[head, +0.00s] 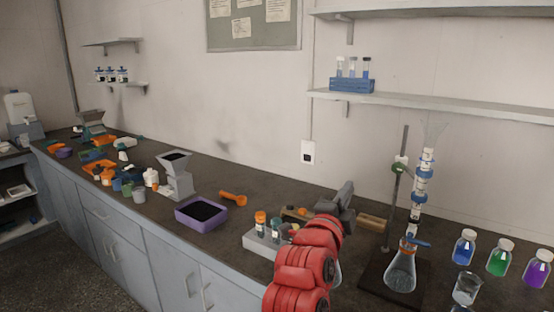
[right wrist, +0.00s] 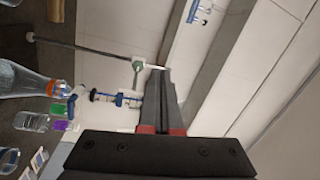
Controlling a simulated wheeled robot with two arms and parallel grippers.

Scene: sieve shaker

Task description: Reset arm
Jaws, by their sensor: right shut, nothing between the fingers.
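My right gripper (head: 346,190) is at the end of my red arm, raised above the bench right of centre in the head view. Its fingers are closed with nothing between them. In the right wrist view the gripper (right wrist: 166,75) points away from the camera, its two dark fingers together. My left gripper is not in view. The dark bench top (head: 265,180) runs below the arm. A grey sieve shaker (head: 177,182) stands left of centre, with a purple tray (head: 201,223) of dark material in front of it.
A stand with a burette (head: 423,170) and a conical flask (head: 400,273) is close right of my gripper. Blue, green and purple bottles (head: 499,259) stand farther right. A vial rack (head: 262,241) is left of my arm. A wall shelf (head: 430,105) hangs above. An orange scoop (head: 234,198) lies mid-bench.

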